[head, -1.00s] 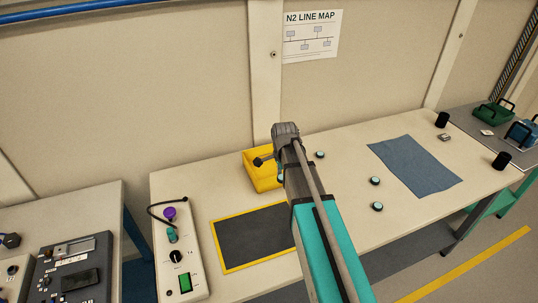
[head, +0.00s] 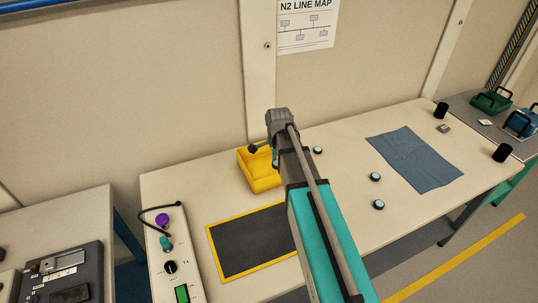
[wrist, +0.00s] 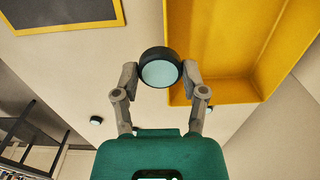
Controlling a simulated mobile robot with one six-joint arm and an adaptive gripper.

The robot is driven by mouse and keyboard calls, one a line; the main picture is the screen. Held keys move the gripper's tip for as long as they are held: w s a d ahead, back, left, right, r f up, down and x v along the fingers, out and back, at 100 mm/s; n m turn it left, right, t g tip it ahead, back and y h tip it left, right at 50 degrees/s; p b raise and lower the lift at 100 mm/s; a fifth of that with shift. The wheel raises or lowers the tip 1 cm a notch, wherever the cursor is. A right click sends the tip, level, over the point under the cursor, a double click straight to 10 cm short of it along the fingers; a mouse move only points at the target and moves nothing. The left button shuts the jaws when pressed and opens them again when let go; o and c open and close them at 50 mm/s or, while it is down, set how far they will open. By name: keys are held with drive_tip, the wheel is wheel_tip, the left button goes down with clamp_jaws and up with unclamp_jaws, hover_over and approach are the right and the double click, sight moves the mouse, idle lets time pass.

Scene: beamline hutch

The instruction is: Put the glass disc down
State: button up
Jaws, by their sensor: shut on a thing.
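In the wrist view my gripper (wrist: 159,77) is shut on a glass disc (wrist: 159,73), which has a black rim and a pale blue-green face. The disc is held between the two fingertips, clear of the bench, with the yellow bin (wrist: 184,50) beside it on the right. Three similar small discs lie on the bench to the right: one near the arm (head: 317,150), two further right (head: 375,176) (head: 378,204).
A dark mat with a yellow border (head: 250,242) lies on the bench (head: 345,140) in front of the bin. A control box (head: 172,262) stands at the left. A blue cloth (head: 414,162) and black cylinders (head: 502,153) are on the right. Bare bench surrounds the loose discs.

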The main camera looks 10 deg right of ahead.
drive_tip(key=shift+a, duration=0.3)
drive_tip(key=s+a+m, duration=0.2)
drive_tip(key=s+a, duration=0.2)
drive_tip(key=shift+s+a+r+p, duration=0.25)
drive_tip(key=shift+r+p, duration=0.15)
drive_tip(key=b, duration=0.9)
hover_over(266, 173)
drive_tip(key=f, duration=0.9)
drive_tip(key=shift+s, duration=0.2)
drive_tip(key=shift+f, duration=0.1)
